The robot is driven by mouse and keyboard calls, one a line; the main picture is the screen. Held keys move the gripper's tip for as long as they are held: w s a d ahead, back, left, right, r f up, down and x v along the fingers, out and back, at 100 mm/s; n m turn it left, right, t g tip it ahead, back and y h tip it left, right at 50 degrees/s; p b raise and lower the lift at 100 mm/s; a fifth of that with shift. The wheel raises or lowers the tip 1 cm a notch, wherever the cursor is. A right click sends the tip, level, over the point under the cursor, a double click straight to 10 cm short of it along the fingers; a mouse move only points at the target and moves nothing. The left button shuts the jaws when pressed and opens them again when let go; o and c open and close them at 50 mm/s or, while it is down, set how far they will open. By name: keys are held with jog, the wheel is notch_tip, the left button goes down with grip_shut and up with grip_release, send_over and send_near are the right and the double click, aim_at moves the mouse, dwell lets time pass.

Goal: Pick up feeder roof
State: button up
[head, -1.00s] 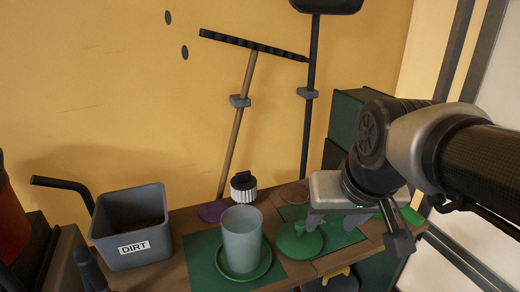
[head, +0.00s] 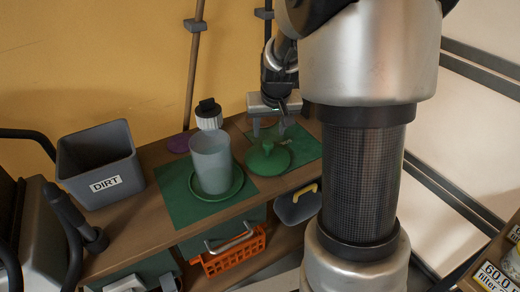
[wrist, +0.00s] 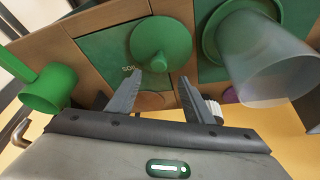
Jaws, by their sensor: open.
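The feeder roof looks to be the round green lid with a central knob (head: 268,160), lying on a green mat on the wooden bench. It also shows in the wrist view (wrist: 160,38), with its knob pointing toward the gap between my fingers. My gripper (head: 269,130) is open and empty, just behind and above the lid in the head view. In the wrist view the open fingers (wrist: 161,76) reach to either side below the knob. I cannot tell whether they touch it.
A translucent cup (head: 211,160) stands on a green dish (head: 228,187) left of the lid. A black-capped white bottle (head: 208,116) stands behind it. A grey DIRT bin (head: 100,165) is at the left. An orange basket (head: 232,254) sits below. A green mug-like thing (wrist: 48,88) shows in the wrist view.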

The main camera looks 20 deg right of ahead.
aim_at(268, 143)
jog(key=x, duration=0.4)
jog(key=shift+b+x, duration=1)
jog(key=shift+x, duration=1.7)
jog(key=shift+s, duration=0.1)
grip_shut()
